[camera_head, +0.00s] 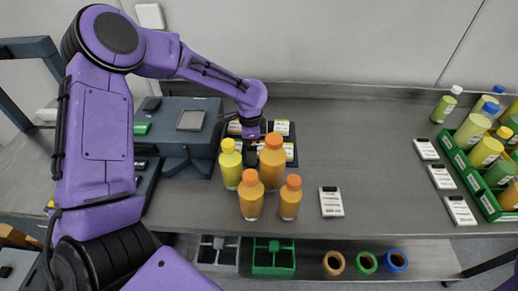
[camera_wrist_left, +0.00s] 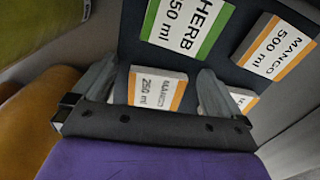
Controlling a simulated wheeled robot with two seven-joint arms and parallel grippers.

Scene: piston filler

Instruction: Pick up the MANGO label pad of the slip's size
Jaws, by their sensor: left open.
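My left gripper (camera_head: 251,157) reaches down over the dark label tray (camera_head: 296,160), behind the bottles. In the left wrist view its open fingers (camera_wrist_left: 158,72) stand either side of a white pad with an orange edge, the MANGO 250 ml pad (camera_wrist_left: 157,88). Nothing shows as gripped. A MANGO 500 ml pad (camera_wrist_left: 275,45) lies upper right. A green-edged HERB pad (camera_wrist_left: 186,25), its number partly cut off, lies above. Another orange-edged pad (camera_wrist_left: 243,98) is partly hidden by the right finger. The slip cannot be singled out; a white card (camera_head: 331,202) on the bench has print too small to read.
A yellow bottle (camera_head: 230,165) and orange bottles (camera_head: 272,162) stand close in front of the gripper. A grey machine (camera_head: 177,130) is to its left. A green crate (camera_head: 480,185) of bottles stands far right. The bench between the tray and crate is mostly clear.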

